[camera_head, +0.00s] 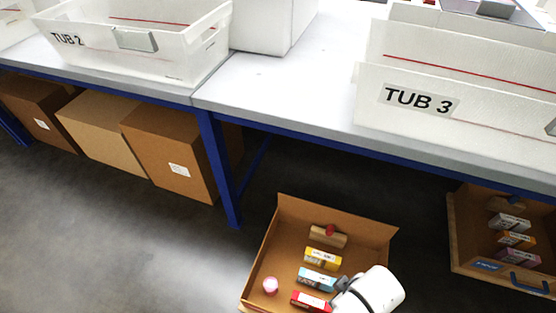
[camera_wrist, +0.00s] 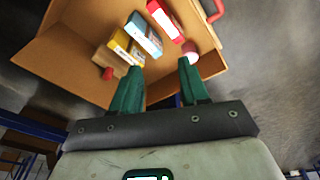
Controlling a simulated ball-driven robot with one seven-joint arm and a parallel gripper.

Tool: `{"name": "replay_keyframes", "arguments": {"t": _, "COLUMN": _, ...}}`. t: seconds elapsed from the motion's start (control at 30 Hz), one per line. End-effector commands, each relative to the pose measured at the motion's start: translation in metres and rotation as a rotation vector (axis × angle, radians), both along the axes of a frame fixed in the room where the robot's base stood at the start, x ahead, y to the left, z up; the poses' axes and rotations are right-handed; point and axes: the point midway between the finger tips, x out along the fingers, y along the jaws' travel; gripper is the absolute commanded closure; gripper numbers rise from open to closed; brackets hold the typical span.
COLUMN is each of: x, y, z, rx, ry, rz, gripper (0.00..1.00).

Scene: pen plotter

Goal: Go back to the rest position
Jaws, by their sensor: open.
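My gripper (camera_wrist: 158,90) shows in the wrist view with two green fingers spread apart and nothing between them. It is over an open cardboard box (camera_head: 262,262) on the floor side of the bench. In the head view my white wrist part covers the lower right of this box, and the fingers are hidden there. The box holds a yellow carton (camera_head: 323,258), a light blue carton (camera_head: 318,279), a red carton (camera_head: 311,301), a pink round item (camera_head: 270,285) and a brown block with a red part (camera_head: 328,236). The cartons also show in the wrist view.
A white bench (camera_head: 285,95) with blue legs (camera_head: 222,170) spans the back, carrying tub 2 (camera_head: 95,55) and tub 3 (camera_head: 480,115). Closed brown boxes (camera_head: 165,155) stand beneath it. A second open box (camera_head: 480,266) with cartons is at right. Floor at lower left is clear.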

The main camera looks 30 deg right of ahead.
Motion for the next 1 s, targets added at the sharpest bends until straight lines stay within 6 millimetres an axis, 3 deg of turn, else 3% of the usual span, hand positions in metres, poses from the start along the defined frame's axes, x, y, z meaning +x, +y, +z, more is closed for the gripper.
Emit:
{"name": "replay_keyframes", "arguments": {"t": 0.03, "x": 0.003, "y": -0.005, "z": 0.017, "rx": 0.006, "ry": 0.008, "rz": -0.037, "gripper": 0.56}}
{"name": "replay_keyframes", "arguments": {"t": 0.3, "x": -0.008, "y": -0.024, "z": 0.09, "rx": 0.03, "ry": 0.09, "rz": -0.212, "gripper": 0.56}}
{"name": "replay_keyframes", "arguments": {"t": 0.57, "x": -0.009, "y": -0.023, "z": 0.143, "rx": 0.029, "ry": 0.096, "rz": -0.202, "gripper": 0.56}}
{"name": "replay_keyframes", "arguments": {"t": 1.0, "x": -0.009, "y": -0.023, "z": 0.256, "rx": 0.028, "ry": 0.096, "rz": -0.195, "gripper": 0.56}}
